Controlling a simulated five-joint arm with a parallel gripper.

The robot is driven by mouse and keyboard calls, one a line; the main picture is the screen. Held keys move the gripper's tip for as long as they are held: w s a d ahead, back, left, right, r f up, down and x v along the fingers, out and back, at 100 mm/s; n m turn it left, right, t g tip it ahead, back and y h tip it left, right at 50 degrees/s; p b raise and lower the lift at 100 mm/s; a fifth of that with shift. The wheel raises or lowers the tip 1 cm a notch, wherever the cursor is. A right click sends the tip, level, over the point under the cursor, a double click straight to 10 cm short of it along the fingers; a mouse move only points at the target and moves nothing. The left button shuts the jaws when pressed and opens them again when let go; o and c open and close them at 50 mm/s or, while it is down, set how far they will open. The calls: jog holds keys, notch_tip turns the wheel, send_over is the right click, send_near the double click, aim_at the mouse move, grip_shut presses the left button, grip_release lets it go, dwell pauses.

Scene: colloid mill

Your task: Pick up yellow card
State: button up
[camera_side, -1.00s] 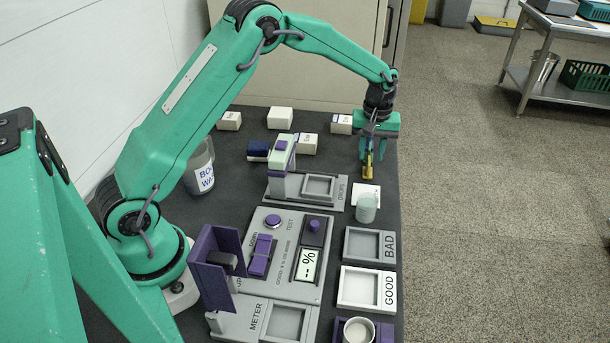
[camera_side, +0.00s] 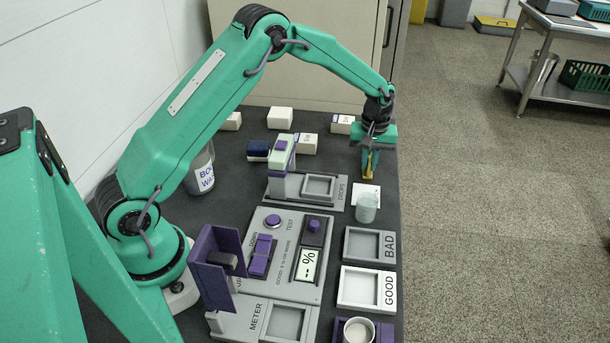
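A small yellow piece (camera_side: 367,165), which I take for the yellow card, stands near the dark table's right edge, behind the white paper and the cup. My gripper (camera_side: 371,166) points down over it, with its fingers low around or beside the card. The gripper partly hides the card. I cannot tell whether the fingers touch it or are closed on it.
The DROPS station (camera_side: 335,194) is to the left. A small white box (camera_side: 342,125) lies behind. BAD (camera_side: 353,243) and GOOD (camera_side: 350,288) trays are nearer the camera.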

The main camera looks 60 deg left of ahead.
grip_shut()
jog(key=shift+r, duration=0.15)
jog(key=shift+r, duration=0.55)
jog(key=r, duration=0.3)
jog(key=shift+s+d+r, duration=0.1)
jog(key=shift+d, duration=0.2)
jog(key=s+d+r, duration=0.5)
jog(key=d+r, duration=0.1)
jog(key=d, duration=0.3)
jog(key=shift+s+d+r, duration=0.25)
jog(key=shift+s+d, duration=0.05)
